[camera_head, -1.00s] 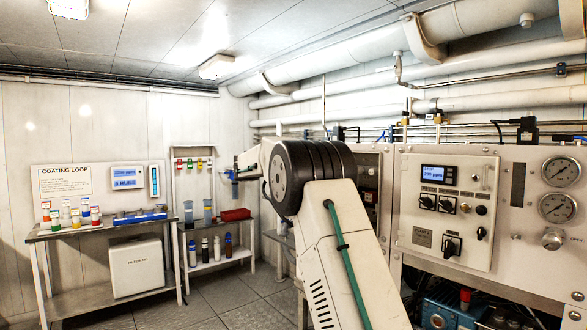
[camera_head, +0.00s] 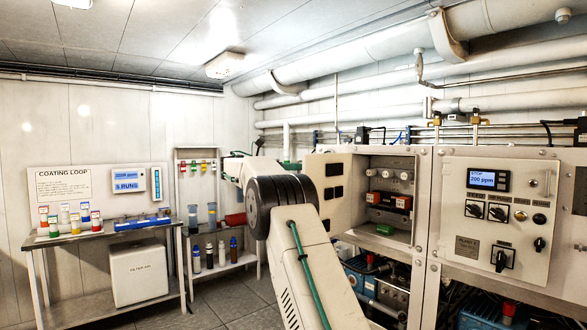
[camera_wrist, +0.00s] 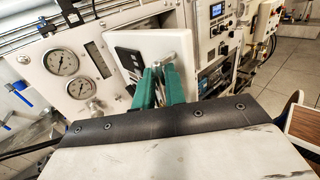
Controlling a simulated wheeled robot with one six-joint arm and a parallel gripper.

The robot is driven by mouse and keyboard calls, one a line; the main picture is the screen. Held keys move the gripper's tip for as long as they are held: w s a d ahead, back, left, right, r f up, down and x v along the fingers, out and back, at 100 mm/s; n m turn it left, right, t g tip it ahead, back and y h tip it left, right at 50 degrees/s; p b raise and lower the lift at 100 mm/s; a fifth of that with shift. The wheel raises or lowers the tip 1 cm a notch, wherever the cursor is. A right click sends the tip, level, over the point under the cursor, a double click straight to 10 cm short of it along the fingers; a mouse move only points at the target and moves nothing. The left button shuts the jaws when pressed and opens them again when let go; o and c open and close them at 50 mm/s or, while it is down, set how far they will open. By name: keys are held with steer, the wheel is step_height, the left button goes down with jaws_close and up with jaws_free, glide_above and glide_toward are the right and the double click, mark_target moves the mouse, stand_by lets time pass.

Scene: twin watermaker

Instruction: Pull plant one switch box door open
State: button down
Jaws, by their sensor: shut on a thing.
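The switch box door (camera_head: 328,190) is a white panel with black switches. In the head view it stands swung out to the left of its box (camera_head: 430,200), whose inside shows red and black parts. In the wrist view the door (camera_wrist: 125,40) lies just beyond my gripper (camera_wrist: 162,72). The green fingers of my gripper are shut at the door's small metal handle (camera_wrist: 157,63), which they partly cover.
A control panel (camera_head: 500,215) with a display is right of the open box. Blue pumps (camera_head: 365,280) sit below it. A shelf (camera_head: 222,265) and a bench (camera_head: 100,245) stand at the left. Floor between bench and cabinet is clear.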

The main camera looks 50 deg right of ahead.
steer(key=shift+w+d+f, duration=0.15)
steer(key=shift+d+f, duration=0.1)
steer(key=shift+d, duration=0.1)
steer(key=c, duration=1.5)
jaws_free()
steer(key=shift+d, duration=0.2)
steer(key=shift+f, duration=0.1)
steer(key=shift+w+a, duration=0.1)
steer(key=shift+a, duration=0.15)
